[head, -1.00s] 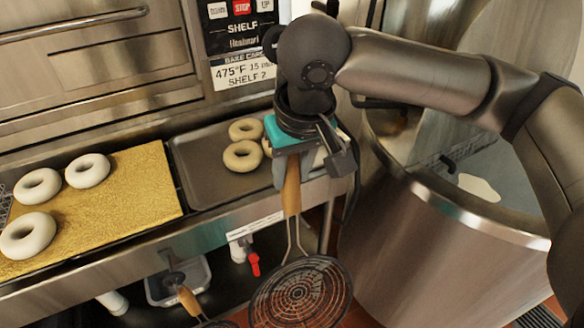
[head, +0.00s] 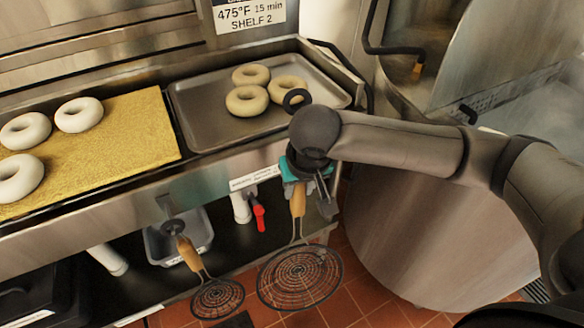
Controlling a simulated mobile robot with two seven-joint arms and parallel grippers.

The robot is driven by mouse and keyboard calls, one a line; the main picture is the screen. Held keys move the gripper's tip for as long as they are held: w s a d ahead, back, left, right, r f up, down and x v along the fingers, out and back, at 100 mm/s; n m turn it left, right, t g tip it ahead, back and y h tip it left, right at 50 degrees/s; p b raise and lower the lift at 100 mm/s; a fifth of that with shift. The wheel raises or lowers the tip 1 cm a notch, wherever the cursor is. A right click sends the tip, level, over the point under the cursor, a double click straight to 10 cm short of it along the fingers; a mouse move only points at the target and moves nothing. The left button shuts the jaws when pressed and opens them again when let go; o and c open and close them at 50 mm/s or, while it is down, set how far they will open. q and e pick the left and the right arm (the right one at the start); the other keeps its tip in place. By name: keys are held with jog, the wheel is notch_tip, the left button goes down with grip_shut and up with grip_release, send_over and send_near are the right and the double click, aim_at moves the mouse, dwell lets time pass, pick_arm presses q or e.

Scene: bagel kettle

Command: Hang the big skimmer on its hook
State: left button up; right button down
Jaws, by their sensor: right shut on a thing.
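The big skimmer (head: 300,277) has a round dark wire-mesh head and a wooden handle (head: 298,201). My right gripper (head: 306,182) is shut on the upper end of that handle. The skimmer hangs head down in front of the steel counter's front edge, below the tray. The gripper covers the handle's top, and I cannot see a free hook there or tell whether the skimmer touches one. A small skimmer (head: 217,298) with a wooden handle hangs to the left from the counter front. My left gripper is not in view.
A tray (head: 200,124) with bagels and a golden board (head: 150,140) with dough rings lie on the counter. A red valve handle (head: 259,217) and a label strip (head: 254,178) are left of the gripper. A big steel kettle (head: 420,235) stands at right.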

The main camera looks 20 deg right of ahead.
pick_arm(q)
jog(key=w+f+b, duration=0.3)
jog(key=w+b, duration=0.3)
jog(key=b, duration=0.1)
pick_arm(e)
jog(key=s+d+f, duration=0.3)
jog(key=f, duration=0.7)
jog(key=s+d+f, duration=0.2)
jog(key=d+f, duration=0.1)
jog(key=f, duration=0.7)
pick_arm(q)
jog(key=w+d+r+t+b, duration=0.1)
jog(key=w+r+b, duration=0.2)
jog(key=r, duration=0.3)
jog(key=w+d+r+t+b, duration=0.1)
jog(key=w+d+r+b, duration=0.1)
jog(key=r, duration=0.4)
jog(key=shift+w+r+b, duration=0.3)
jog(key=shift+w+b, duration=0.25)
jog(key=shift+b, duration=0.35)
pick_arm(e)
jog(key=w+f, duration=0.1)
jog(key=w, duration=0.8)
jog(key=shift+a+f+t, duration=0.2)
jog(key=shift+f+t, duration=0.1)
jog(key=shift+t, duration=0.1)
jog(key=shift+w, duration=0.1)
